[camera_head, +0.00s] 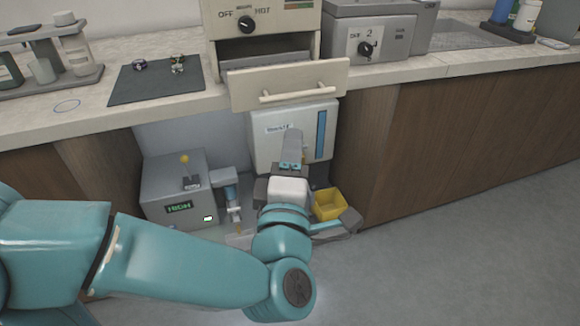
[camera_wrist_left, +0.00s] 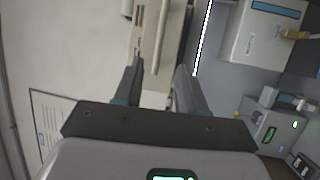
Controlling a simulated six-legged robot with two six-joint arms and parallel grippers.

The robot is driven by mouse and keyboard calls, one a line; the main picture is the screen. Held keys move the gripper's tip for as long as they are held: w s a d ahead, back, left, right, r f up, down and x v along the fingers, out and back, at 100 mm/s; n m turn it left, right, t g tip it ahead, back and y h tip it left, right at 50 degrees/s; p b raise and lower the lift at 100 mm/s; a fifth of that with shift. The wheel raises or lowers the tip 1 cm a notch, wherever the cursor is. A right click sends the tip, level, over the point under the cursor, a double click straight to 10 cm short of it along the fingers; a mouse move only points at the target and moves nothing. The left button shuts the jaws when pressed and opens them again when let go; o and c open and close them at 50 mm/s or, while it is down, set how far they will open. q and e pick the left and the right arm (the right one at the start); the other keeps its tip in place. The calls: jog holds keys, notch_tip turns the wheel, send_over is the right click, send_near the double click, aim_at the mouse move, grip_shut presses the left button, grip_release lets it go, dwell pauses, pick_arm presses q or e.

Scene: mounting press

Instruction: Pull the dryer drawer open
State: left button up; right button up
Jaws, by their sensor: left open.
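The cream dryer (camera_head: 262,22) stands on the counter with a knob marked OFF and HOT. Its drawer (camera_head: 325,78) stands partly out, with a dark gap behind the front panel. A pale bar handle (camera_head: 292,93) runs across that front. My left gripper (camera_head: 293,136) is below the handle in the head view, apart from it in the picture. In the left wrist view its two fingers (camera_wrist_left: 158,72) are spread, with cream dryer surface (camera_wrist_left: 172,38) showing beyond and between them. Whether they touch anything is unclear. My right gripper is not in view.
Below the counter are a white box with a blue stripe (camera_head: 264,136), a grey box with a green display (camera_head: 163,188) and a yellow bin (camera_head: 329,204). A dark mat (camera_head: 135,86) lies left of the dryer. A grey machine (camera_head: 385,38) stands right. The floor at right is clear.

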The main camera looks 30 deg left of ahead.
pick_arm(q)
jog(key=b+v, duration=0.2)
jog(key=v, duration=0.1)
jog(key=shift+s, duration=0.1)
dwell(0.4)
